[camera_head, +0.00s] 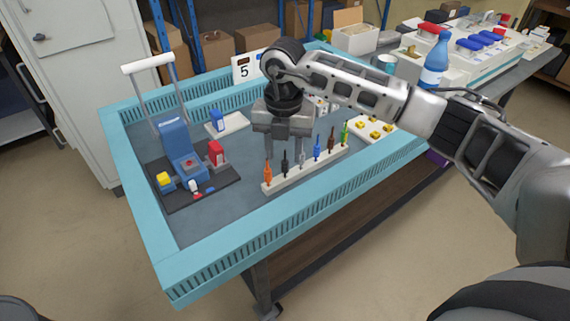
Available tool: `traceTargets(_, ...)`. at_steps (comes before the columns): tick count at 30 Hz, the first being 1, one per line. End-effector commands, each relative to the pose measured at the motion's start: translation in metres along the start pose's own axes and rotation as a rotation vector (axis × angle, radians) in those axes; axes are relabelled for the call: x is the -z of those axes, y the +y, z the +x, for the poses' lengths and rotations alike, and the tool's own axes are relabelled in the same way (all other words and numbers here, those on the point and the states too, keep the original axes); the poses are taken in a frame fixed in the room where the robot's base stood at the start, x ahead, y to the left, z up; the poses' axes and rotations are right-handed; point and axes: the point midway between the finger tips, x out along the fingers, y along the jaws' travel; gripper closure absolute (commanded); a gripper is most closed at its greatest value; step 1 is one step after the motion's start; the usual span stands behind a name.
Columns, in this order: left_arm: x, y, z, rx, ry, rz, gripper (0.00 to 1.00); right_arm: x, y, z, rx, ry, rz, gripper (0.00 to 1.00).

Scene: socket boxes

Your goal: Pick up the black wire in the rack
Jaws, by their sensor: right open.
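A narrow cream rack (308,171) stands in the blue-edged tray and holds several upright coloured wires in a row. The black wire (285,164) is second from the left, between the orange wire (267,172) and the grey wire (302,158). A blue wire, a dark brownish wire and a green wire stand further right. My right gripper (283,149) is open, pointing down over the left part of the rack. Its fingers appear just above or behind the black wire; I cannot tell the exact depth. It holds nothing visible. My left gripper is not in view.
The tray's blue rim (225,263) runs along the front. A blue device with a tall handle (180,150) stands on a dark plate at left. A white block with yellow pieces (372,130) lies right of the rack. Bare tray floor lies left of the rack.

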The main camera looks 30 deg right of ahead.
Motion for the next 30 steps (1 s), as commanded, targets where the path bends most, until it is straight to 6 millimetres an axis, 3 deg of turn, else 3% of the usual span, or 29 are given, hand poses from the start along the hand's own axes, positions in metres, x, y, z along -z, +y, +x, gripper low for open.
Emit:
traceTargets(9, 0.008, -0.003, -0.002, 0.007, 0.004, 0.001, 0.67, -0.003, -0.002, 0.043, 0.002, 0.003, 0.001, 0.59)
traceTargets(17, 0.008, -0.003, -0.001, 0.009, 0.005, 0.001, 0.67, -0.003, -0.002, 0.048, 0.001, 0.001, -0.001, 0.59)
traceTargets(18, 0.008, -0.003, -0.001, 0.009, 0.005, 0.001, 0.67, -0.003, -0.002, 0.048, 0.001, 0.001, -0.001, 0.61)
traceTargets(22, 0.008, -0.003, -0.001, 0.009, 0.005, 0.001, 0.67, -0.003, -0.002, 0.047, 0.0, 0.001, -0.001, 0.98)
traceTargets(30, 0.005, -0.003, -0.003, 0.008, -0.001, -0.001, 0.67, -0.003, -0.001, 0.047, 0.0, 0.001, 0.0, 1.0)
